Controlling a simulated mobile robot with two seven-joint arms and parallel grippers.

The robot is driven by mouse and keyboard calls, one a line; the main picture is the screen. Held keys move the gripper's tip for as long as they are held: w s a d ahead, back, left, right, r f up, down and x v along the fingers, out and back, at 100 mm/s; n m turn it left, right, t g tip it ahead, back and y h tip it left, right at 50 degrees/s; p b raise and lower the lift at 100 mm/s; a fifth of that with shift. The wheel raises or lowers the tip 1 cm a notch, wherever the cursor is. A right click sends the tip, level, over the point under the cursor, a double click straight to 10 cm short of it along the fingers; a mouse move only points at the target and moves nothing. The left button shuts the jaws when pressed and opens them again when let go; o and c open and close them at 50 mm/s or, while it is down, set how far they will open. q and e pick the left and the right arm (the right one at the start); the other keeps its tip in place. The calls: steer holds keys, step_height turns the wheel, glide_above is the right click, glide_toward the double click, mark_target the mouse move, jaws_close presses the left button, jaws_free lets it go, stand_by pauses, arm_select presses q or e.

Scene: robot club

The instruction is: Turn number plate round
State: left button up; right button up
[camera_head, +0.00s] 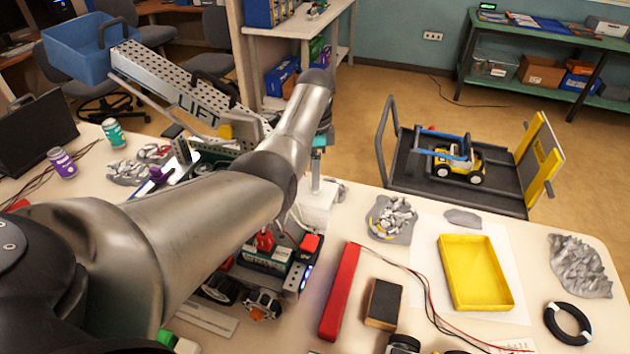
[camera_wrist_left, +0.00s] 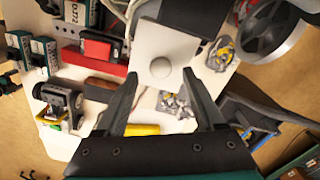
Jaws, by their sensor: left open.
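In the head view my left arm hides part of the bench machine. My right gripper is not in view.
A perforated ramp marked LIFT (camera_head: 200,98) rises behind my arm to a blue bin (camera_head: 82,55). A red bar (camera_head: 341,290), a dark block (camera_head: 383,303), a yellow tray (camera_head: 475,272) and a black ring (camera_head: 568,322) lie on the right of the table. A cart (camera_head: 415,188) stands behind.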

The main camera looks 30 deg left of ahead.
arm_select(q)
steer(key=shift+f, duration=1.3)
steer(key=shift+c, duration=0.4)
jaws_close()
